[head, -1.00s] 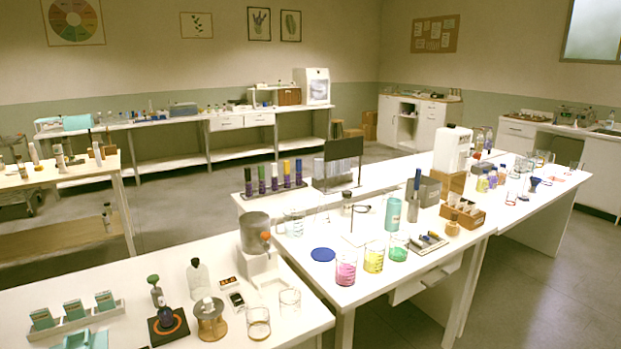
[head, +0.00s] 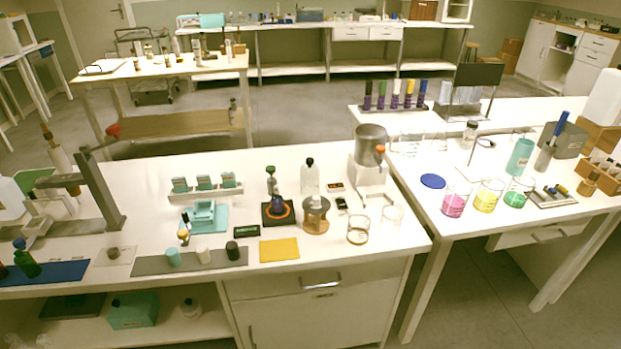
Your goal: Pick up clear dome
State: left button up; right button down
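Neither of my grippers is in the head view. The likeliest match for the clear dome is a tall, clear, rounded glass piece with a black knob on top (head: 309,177). It stands upright on the near white table, behind a round wooden stand (head: 316,222). It is small in the picture, so I cannot tell for sure whether it is a dome or a bottle. Nothing is touching it from my side.
A black mat with an orange ring (head: 265,218) holds a dark flask left of the stand. Two clear beakers (head: 358,234) stand to the right, below a grey container on a white base (head: 370,150). A yellow cloth (head: 279,250) lies near the front edge.

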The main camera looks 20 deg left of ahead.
aim_at(309, 172)
jog(key=i, duration=0.4)
jog(key=i+l+u, duration=0.1)
jog(key=i+u, duration=0.35)
jog(key=i+l+u, duration=0.2)
jog(key=u, duration=0.3)
